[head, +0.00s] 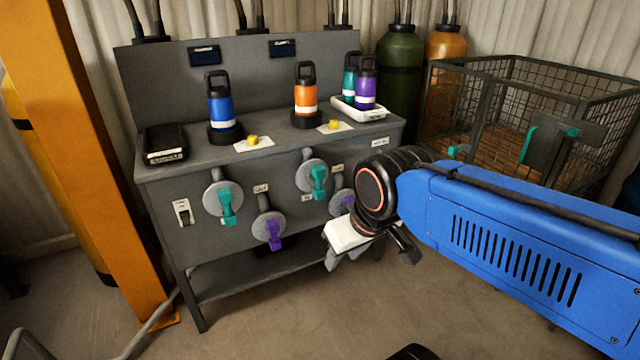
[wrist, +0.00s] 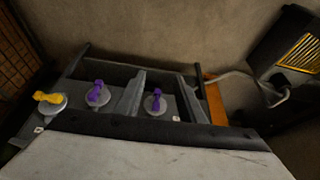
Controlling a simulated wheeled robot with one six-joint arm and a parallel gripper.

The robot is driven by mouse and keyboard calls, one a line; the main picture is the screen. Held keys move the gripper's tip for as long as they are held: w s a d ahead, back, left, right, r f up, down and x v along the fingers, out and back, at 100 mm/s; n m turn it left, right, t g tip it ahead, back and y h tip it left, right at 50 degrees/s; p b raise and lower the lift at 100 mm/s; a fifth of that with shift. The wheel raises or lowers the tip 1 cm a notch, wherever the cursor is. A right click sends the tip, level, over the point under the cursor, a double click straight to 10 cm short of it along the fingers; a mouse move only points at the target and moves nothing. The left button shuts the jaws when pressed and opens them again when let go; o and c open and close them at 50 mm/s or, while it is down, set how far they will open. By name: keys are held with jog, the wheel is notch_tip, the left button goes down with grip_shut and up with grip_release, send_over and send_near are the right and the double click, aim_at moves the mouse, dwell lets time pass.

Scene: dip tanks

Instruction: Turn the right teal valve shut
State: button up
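The right teal valve (head: 318,180) is on the bench's front panel in the head view, a grey round disc with a teal handle hanging downward. The left teal valve (head: 227,205) is further left, its handle also pointing down. My gripper (head: 346,262) is in front of and below the panel's right part, apart from the right teal valve. In the wrist view its two grey fingers (wrist: 160,97) stand apart with nothing held between them. No teal handle shows in the wrist view. The white gripper body fills its lower part.
Purple valves (head: 271,232) sit lower on the panel; one (head: 342,202) is close to my gripper. A yellow valve (wrist: 48,99) shows in the wrist view. Bottles, including a blue one (head: 221,105), stand on the bench (head: 205,155). A wire cage (head: 585,85) is right, an orange post (head: 95,150) left.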

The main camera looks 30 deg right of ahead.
jog(key=w+d+r, duration=0.2)
jog(key=w+r, duration=0.3)
jog(key=w, duration=0.4)
send_near(320, 171)
jog(key=x, duration=1.3)
jog(key=shift+d, duration=0.2)
jog(key=c, duration=0.8)
